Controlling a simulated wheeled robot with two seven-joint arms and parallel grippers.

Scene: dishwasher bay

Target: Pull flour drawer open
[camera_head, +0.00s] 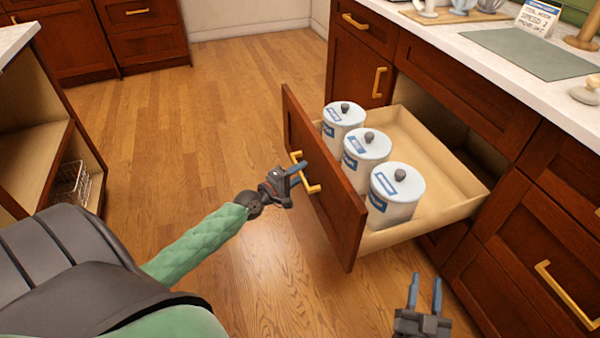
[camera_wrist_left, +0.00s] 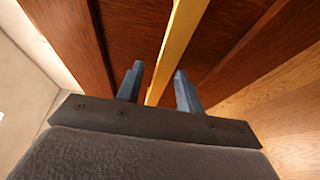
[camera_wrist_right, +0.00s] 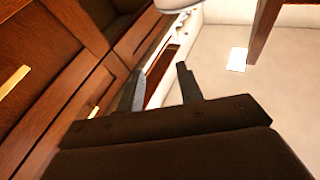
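The wooden drawer (camera_head: 325,190) stands pulled out from the cabinet, with a brass bar handle (camera_head: 309,178) on its front. Three white lidded canisters with blue labels stand in it: a far one (camera_head: 341,121), a middle one (camera_head: 364,151) and a near one (camera_head: 395,199). My left gripper (camera_head: 301,175) is at the handle. In the left wrist view the brass handle (camera_wrist_left: 181,40) runs between its two spread fingers (camera_wrist_left: 158,88), with gaps on both sides. My right gripper (camera_head: 426,285) is open and empty, low in front of the cabinets; its fingers (camera_wrist_right: 164,88) are apart in the right wrist view.
A white counter (camera_head: 520,62) with a grey mat (camera_head: 531,52) lies above the drawer. Closed cabinets with brass handles flank it. A cabinet (camera_head: 40,160) with a wire basket (camera_head: 70,184) stands at left. The wooden floor (camera_head: 190,130) between is clear.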

